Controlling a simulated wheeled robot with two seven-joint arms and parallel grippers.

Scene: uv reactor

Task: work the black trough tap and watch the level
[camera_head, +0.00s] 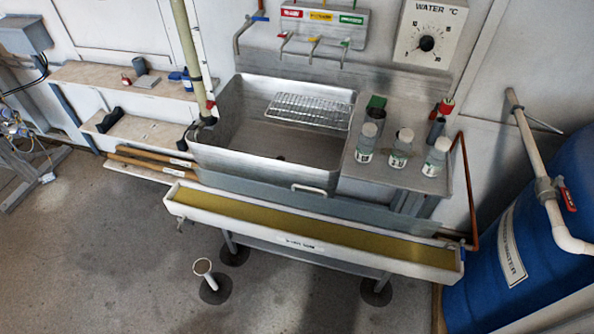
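A long white trough (185,208) runs across the front of the steel sink, slightly slanted in the picture. A yellow-green liquid (330,230) covers its floor along nearly the whole length, with the white rim standing above it. A small label (299,243) is on its front wall, too small to read. A small tap-like fitting (180,225) hangs below the trough's left end; its colour and handle position are too small to tell. I cannot make out a clearly black tap on the trough. Neither of my grippers is in view.
The steel sink (230,150) holds a wire rack (308,111). Several bottles (400,148) stand on the drainboard at right. A blue barrel (505,250) with a red-handled valve (567,199) stands far right. A white funnel-topped pipe (204,268) rises from the floor. The front floor is otherwise clear.

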